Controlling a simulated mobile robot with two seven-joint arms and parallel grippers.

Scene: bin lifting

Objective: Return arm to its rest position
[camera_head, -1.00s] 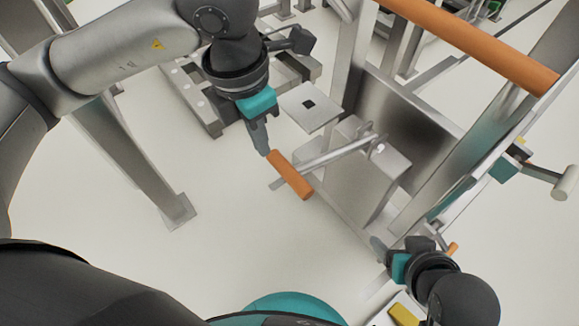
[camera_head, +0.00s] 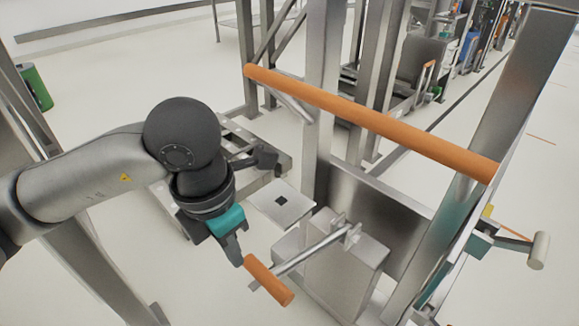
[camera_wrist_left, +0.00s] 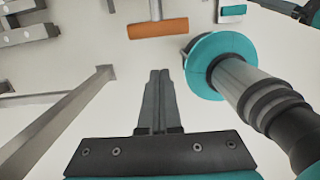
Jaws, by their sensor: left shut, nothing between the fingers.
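My left gripper (camera_head: 238,262) hangs from my left arm on the left of the head view, fingers pointing down. Its fingers are together with nothing between them. The tips appear right beside the upper end of an orange lever handle (camera_head: 268,280); I cannot tell whether they touch. In the left wrist view the closed fingers (camera_wrist_left: 160,75) point up the picture, and the orange handle (camera_wrist_left: 158,28) lies beyond them with a visible gap. My right gripper cannot be made out in the current views.
The lever's metal rod joins a metal box (camera_head: 345,268) on a steel frame. A long orange bar (camera_head: 370,120) crosses above it. A flat plate with a dark square (camera_head: 268,213) is behind the gripper. A steel post (camera_head: 95,255) stands at left. Pale floor lies between.

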